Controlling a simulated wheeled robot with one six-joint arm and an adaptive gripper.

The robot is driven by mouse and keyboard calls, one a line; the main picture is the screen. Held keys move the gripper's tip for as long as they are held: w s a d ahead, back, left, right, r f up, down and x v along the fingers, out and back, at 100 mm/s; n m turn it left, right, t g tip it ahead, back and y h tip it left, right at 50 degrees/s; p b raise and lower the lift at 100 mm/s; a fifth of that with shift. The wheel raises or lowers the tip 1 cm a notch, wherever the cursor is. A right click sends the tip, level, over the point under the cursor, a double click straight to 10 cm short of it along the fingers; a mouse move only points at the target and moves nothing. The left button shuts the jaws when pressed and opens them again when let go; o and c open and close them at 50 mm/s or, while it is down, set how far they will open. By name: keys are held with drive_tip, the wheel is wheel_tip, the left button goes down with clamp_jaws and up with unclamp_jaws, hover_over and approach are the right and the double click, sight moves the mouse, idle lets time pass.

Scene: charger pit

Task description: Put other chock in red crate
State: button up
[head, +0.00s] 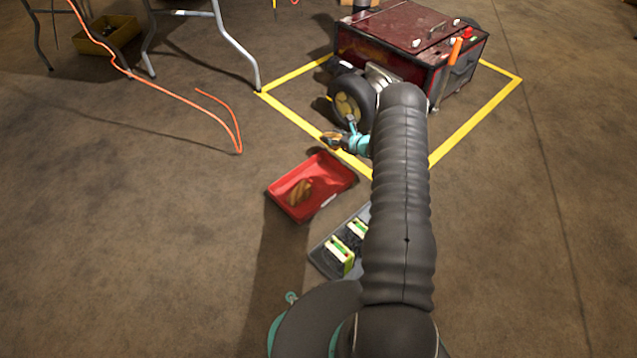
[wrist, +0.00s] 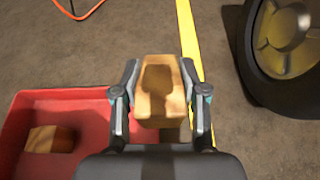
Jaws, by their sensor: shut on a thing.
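My gripper (wrist: 160,95) is shut on a wooden chock (wrist: 159,75), which sits between the two fingers in the wrist view. In the head view the held chock (head: 331,140) shows small at the gripper's end, near the yellow floor line and beside the cart's wheel. The red crate (head: 325,203) stands on the floor just below and left of the gripper; its rim shows in the wrist view (wrist: 70,96). Another wooden chock (head: 299,192) lies inside the crate, and it also shows in the wrist view (wrist: 50,139). The held chock is outside the crate's rim, to its right in the wrist view.
A dark red cart (head: 400,50) with a black wheel (head: 352,99) stands inside a yellow floor outline (head: 475,117). A grey tray (head: 321,262) with green-and-white items lies beside the crate, partly hidden by my arm. An orange cable (head: 165,90) and table legs are at left.

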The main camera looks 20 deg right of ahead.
drive_tip(key=s+a+f, duration=0.4)
drive_tip(key=s, duration=0.1)
drive_tip(key=s+a+f, duration=0.2)
drive_tip(key=s, duration=0.1)
drive_tip(key=shift+f+b, duration=0.45)
drive_tip(key=shift+f, duration=1.5)
drive_tip(key=shift+f, duration=0.1)
drive_tip(key=o, duration=1.2)
